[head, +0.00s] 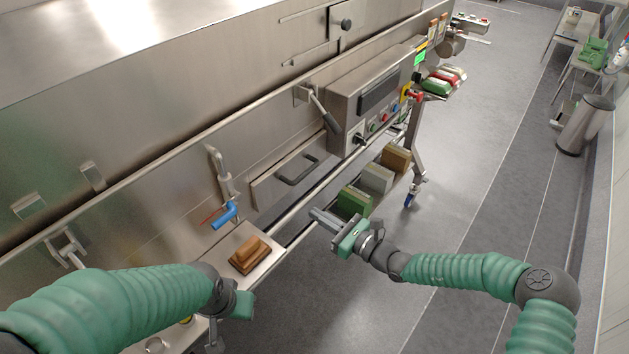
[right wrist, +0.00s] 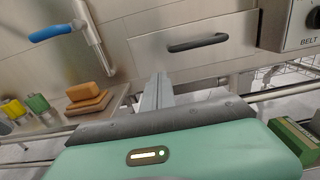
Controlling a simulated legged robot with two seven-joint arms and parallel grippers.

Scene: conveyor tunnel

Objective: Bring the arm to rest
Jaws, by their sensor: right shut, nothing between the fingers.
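My right arm reaches in from the lower right, and its gripper (head: 322,219) hangs in the air beside the steel machine. In the right wrist view the fingers (right wrist: 158,88) are pressed together with nothing between them. They point at the steel drawer front (right wrist: 192,50) with its dark handle, which is also in the head view (head: 285,178). The fingers appear apart from it. My left arm comes in from the left; its green gripper body (head: 241,303) is at the lower left near the shelf, and its fingers are hidden.
A brown sponge-like block (head: 248,255) sits on a steel shelf below a blue-handled valve (head: 224,214). Green, grey and brown boxes (head: 353,203) stand low beyond my right gripper. A control box (head: 370,95) juts out. Open floor (head: 470,180) lies to the right, with a bin (head: 585,125).

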